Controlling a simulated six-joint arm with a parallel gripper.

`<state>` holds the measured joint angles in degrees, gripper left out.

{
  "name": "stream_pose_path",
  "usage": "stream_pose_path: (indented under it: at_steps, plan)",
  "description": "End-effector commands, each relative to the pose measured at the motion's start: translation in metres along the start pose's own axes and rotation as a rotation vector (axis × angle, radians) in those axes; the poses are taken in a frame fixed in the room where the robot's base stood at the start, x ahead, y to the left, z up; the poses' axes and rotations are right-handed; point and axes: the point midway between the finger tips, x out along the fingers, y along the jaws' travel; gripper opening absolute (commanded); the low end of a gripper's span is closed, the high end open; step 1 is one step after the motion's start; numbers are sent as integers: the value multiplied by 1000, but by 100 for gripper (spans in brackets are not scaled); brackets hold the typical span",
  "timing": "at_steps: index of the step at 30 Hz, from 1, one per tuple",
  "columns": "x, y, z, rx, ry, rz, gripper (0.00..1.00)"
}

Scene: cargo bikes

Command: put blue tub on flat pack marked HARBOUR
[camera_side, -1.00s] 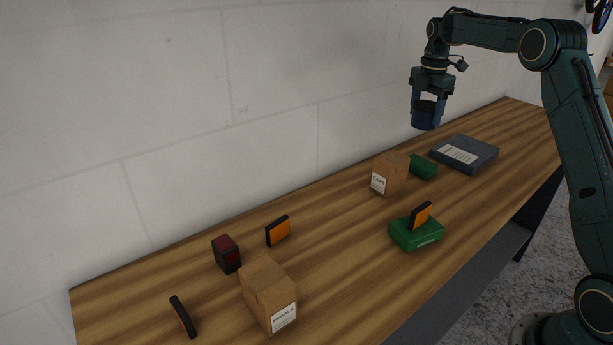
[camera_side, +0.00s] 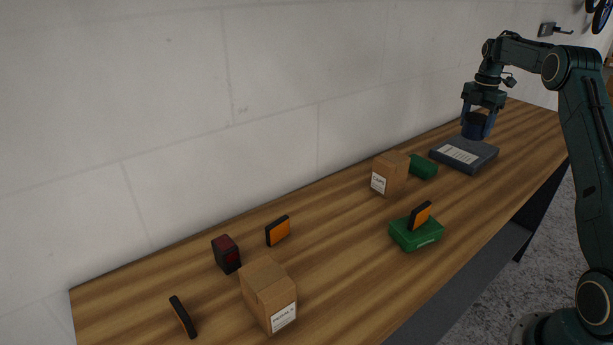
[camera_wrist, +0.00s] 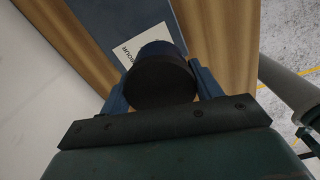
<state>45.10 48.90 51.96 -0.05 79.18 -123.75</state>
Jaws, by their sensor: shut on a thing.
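My gripper (camera_side: 480,118) is shut on the blue tub (camera_side: 473,129), a small dark blue round tub. In the wrist view the tub (camera_wrist: 160,77) sits between the two blue fingers, its dark end facing the camera. The tub is over the back part of the flat pack (camera_side: 482,160), a dark grey-blue flat box with a white label. Whether the tub touches the pack is hard to tell.
Left of the pack are a green cylinder (camera_side: 424,167) and a cardboard box (camera_side: 389,173). Nearer stands a green box (camera_side: 415,236) with an orange reflector (camera_side: 420,215). Further left are another carton (camera_side: 268,291), a red-black light (camera_side: 226,254) and orange reflectors (camera_side: 278,231). The wall runs behind.

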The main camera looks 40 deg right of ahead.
Motion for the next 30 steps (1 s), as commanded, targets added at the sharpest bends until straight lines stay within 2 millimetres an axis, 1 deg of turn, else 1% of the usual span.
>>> stream_pose_path:
  at_steps: [3,6,9,16,24,27,30]
  plan:
    - [14,0,-1,0,1,-1,35]
    - [24,0,-1,0,0,0,35]
    - [29,0,0,0,0,1,35]
    - [34,0,0,0,0,1,35]
    - [62,0,-1,0,1,0,35]
    - [68,0,-1,0,0,1,35]
    - [70,0,0,0,-1,2,35]
